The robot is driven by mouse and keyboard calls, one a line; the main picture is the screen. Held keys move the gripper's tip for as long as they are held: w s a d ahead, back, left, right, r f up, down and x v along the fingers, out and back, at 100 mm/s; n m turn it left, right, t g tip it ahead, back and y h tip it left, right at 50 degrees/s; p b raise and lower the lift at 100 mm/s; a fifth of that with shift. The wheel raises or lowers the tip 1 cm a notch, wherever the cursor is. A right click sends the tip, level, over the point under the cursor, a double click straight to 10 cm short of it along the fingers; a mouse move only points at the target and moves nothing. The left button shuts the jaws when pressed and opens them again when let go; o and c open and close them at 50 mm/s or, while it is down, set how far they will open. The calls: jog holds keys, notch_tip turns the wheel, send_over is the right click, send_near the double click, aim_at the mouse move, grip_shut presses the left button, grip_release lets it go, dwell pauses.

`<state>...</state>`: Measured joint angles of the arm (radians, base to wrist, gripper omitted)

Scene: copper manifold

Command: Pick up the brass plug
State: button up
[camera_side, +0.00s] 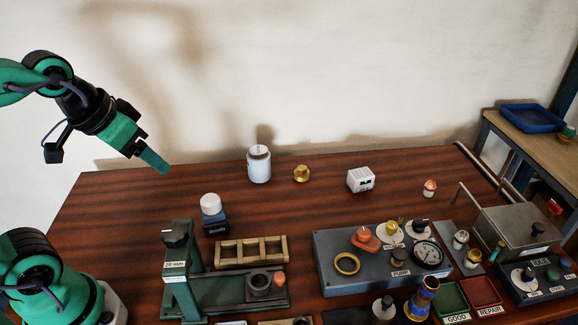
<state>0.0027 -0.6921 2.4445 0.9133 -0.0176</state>
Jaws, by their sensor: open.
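A small brass plug (301,174) stands near the back edge of the wooden table, just right of a white jar. It has a wider base and a narrower top. My gripper (156,163) is at the upper left, above the table's back left part, well to the left of the plug and apart from it. Its green jaws point down and to the right. The jaws are open, and no object shows between them.
A white jar (259,165) stands close to the plug's left, and a white box (360,179) stands to its right. The back left tabletop is clear.

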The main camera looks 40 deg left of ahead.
jog(key=w+r+n+g, duration=0.1)
jog(key=w+r, duration=0.3)
jog(key=w, duration=0.7)
jog(key=n+g, duration=0.4)
send_over(302, 168)
notch_tip(302, 168, down, 21)
jog(key=shift+s+a+r, duration=0.1)
jog(key=shift+a+r, duration=0.05)
jog(key=shift+f, duration=1.7)
jog(key=shift+f, duration=0.1)
jog(key=shift+f, duration=2.5)
